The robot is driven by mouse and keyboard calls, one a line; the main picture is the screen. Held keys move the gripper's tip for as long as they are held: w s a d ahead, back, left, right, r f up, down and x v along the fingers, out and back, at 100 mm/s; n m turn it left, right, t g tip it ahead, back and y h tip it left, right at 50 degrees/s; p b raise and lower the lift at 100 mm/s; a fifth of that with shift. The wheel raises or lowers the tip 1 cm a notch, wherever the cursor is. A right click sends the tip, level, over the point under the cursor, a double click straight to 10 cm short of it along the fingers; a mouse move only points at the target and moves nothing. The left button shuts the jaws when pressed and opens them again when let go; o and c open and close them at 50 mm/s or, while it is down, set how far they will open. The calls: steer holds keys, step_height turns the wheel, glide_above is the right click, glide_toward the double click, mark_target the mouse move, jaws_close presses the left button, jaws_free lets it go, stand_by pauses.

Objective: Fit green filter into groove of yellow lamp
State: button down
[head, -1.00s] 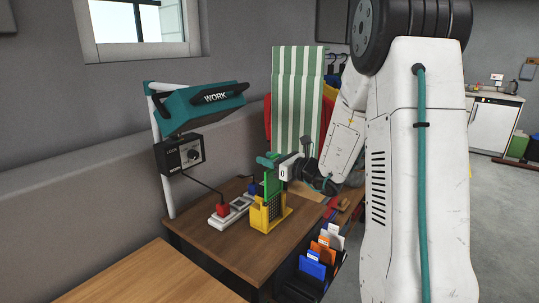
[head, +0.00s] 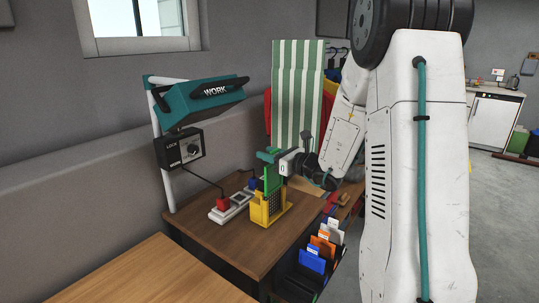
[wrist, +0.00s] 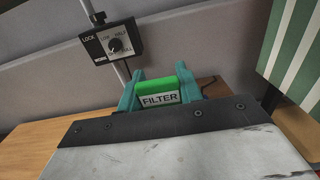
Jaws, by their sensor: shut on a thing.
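The yellow lamp (head: 266,213) stands upright on the brown desk in the head view, with a dark grille on its face. The green filter (head: 270,178) is upright at the lamp's top, its lower part at or behind the yellow frame. I cannot tell whether it sits in the groove. My gripper (head: 268,156) is shut on the filter's top end, coming from the right. In the wrist view the filter (wrist: 158,92), labelled FILTER, sits between the two teal fingers (wrist: 157,90). The lamp is hidden there.
A white power strip (head: 232,207) with a red plug (head: 222,201) lies left of the lamp. A teal work light (head: 205,105) and a control box (head: 180,148) are on a pole at the left. A rack of coloured cards (head: 318,252) is at the desk's right front.

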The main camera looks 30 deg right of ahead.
mark_target(275, 186)
steer(key=shift+f, duration=5.45)
steer(key=c, duration=0.9)
jaws_free()
steer(key=shift+o, duration=0.2)
steer(key=v, duration=0.7)
steer(key=shift+s, duration=0.15)
steer(key=shift+s+d, duration=0.1)
steer(key=shift+s, duration=0.15)
